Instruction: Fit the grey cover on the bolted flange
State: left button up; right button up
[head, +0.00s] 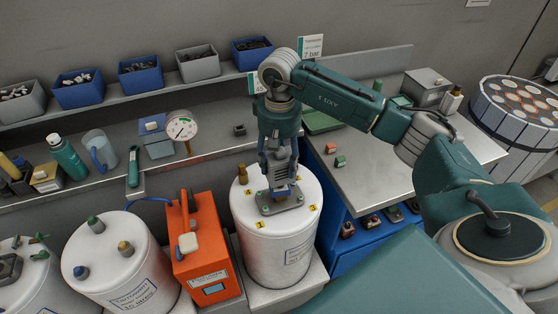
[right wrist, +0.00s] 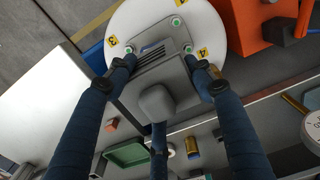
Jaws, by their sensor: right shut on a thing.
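The white tank (head: 277,245) stands upright in the middle of the head view, with yellow labels on its top. The bolted flange (head: 295,200), a grey plate with bolts at its corners, lies on that top; it also shows in the right wrist view (right wrist: 182,31). My right gripper (head: 279,176) points down over the flange, shut on the grey cover. In the right wrist view the fingers sit on both sides of the cover (right wrist: 150,78), which has slots and a rounded knob. The cover is over the flange; I cannot tell whether they touch. My left gripper is not in view.
An orange device (head: 205,245) stands close left of the tank, with another white tank (head: 118,275) beyond it. A brass fitting (head: 242,173) rises from the tank top. A gauge (head: 181,128) and shelf bins stand behind. A grey-topped blue cabinet (head: 365,175) is at right.

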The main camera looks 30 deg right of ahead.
aim_at(279, 173)
jog(key=shift+f+b, duration=1.1)
jog(key=shift+f, duration=0.55)
jog(key=shift+b, duration=0.65)
dwell(0.5)
jog(key=shift+s+f+b, duration=0.1)
jog(key=shift+f+b, duration=0.15)
jog(key=shift+b, duration=0.05)
dwell(0.3)
jog(key=shift+f, duration=0.1)
jog(key=shift+s+a, duration=0.1)
jog(key=shift+f, duration=0.1)
jog(key=shift+b, duration=0.35)
jog(key=shift+c, duration=0.7)
jog(key=shift+f, duration=0.1)
dwell(0.3)
